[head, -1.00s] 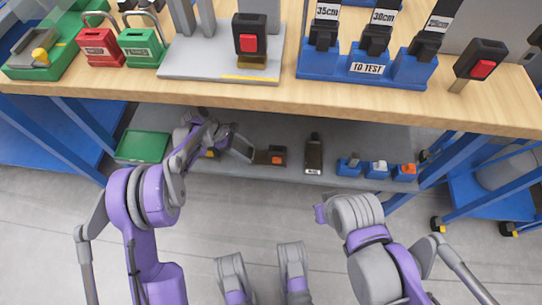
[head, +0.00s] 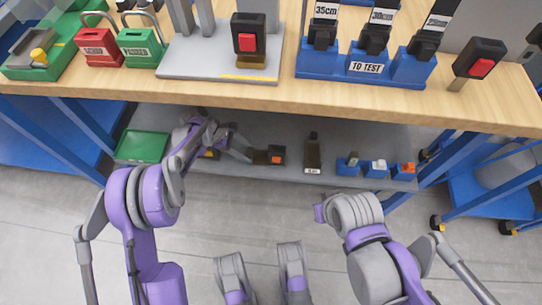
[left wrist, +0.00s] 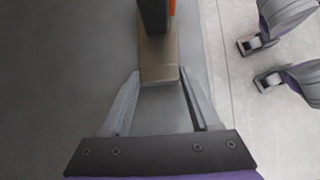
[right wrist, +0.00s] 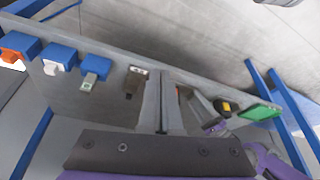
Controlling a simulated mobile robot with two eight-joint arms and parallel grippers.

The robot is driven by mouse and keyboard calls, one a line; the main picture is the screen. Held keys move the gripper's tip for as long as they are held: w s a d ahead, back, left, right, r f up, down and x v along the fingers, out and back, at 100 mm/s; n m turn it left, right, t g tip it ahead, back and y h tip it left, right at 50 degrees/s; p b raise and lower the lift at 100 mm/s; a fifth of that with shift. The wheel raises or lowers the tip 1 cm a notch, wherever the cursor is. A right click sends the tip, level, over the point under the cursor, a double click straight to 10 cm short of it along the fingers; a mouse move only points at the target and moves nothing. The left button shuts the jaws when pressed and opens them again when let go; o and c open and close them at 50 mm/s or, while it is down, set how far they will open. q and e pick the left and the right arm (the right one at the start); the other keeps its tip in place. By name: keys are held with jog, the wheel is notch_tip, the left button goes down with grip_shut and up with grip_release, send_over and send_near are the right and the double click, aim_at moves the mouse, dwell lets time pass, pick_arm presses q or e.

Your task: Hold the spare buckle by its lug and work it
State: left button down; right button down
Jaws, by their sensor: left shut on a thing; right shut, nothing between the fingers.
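The spare buckle (head: 276,154) is a black block with an orange-red button on the lower shelf. Its brownish lug (head: 260,157) points left towards my left gripper (head: 247,155). In the left wrist view, the fingers of my left gripper (left wrist: 160,78) are shut on the tan lug (left wrist: 159,58) from both sides. The dark buckle body (left wrist: 153,15) with an orange edge shows beyond, cut off by the top of the picture. My right gripper (right wrist: 163,85) is shut and empty in the right wrist view. In the head view its fingers are not clearly visible.
The lower shelf (head: 215,176) also holds a green tray (head: 142,146), a dark tagged piece (head: 313,153) and small blue holders (head: 376,168). The wooden bench top (head: 200,98) overhangs it, carrying padlocks, a grey stand and a blue test rack (head: 345,72).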

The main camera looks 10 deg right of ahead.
aim_at(276, 160)
jog(key=w+a+f+n+h, duration=0.3)
jog(key=w+f+n+h, duration=0.25)
jog(key=w+f, duration=0.3)
jog(key=w+a+f+n+t+h, duration=0.2)
jog(key=a+f+n+t+h, duration=0.1)
jog(key=a+f, duration=0.4)
jog(key=shift+w+a+h, duration=0.25)
jog(key=shift+a+h, duration=0.1)
jog(key=shift+a, duration=0.3)
jog(key=shift+w+d, duration=0.45)
jog(key=shift+w, duration=0.95)
jog(key=shift+w+d, duration=0.5)
jog(key=shift+w, duration=0.9)
jog(key=shift+w+d, duration=0.45)
jog(key=shift+w, duration=0.95)
jog(key=shift+w, duration=0.15)
jog(key=shift+w+d+n, duration=0.1)
jog(key=shift+w+n, duration=0.15)
